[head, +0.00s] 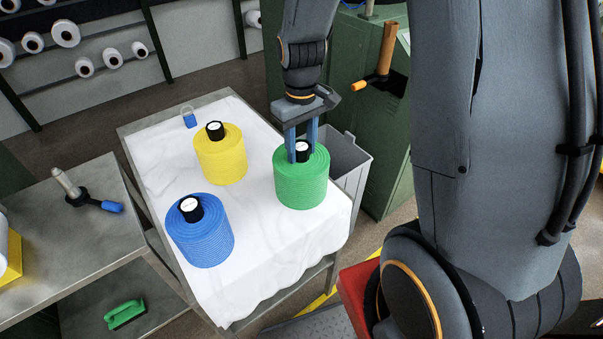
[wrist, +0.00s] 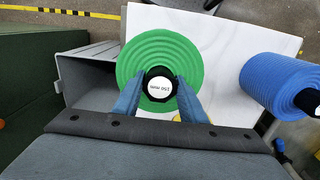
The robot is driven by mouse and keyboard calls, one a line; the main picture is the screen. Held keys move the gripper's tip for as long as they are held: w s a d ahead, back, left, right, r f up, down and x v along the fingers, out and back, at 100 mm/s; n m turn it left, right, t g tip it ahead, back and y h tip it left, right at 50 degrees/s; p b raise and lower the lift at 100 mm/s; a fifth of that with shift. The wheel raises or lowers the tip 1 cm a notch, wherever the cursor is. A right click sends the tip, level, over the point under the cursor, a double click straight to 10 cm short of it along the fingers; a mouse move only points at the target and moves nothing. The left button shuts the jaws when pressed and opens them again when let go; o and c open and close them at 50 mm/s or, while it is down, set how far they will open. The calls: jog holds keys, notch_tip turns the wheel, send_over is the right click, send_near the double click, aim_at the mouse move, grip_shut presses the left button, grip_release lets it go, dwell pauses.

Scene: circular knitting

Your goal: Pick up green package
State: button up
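The green package (head: 302,184) is a ribbed yarn cone with a black core and white label. It stands upright at the right end of the white-covered table (head: 274,262). In the wrist view, the green package (wrist: 132,71) is seen from above. My gripper (head: 301,152) points down over it, with its blue fingers on either side of the black core. In the wrist view, my gripper (wrist: 159,78) shows the core filling most of the gap between the fingertips. I cannot tell whether the fingers press on the core.
A yellow package (head: 221,158) and a blue package (head: 203,240) stand on the same cloth, left of the green one. A small blue item (head: 189,119) lies at the back. A grey bin (head: 349,163) stands close beside the table's right side, near a green cabinet (head: 374,175).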

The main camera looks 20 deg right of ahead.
grip_shut()
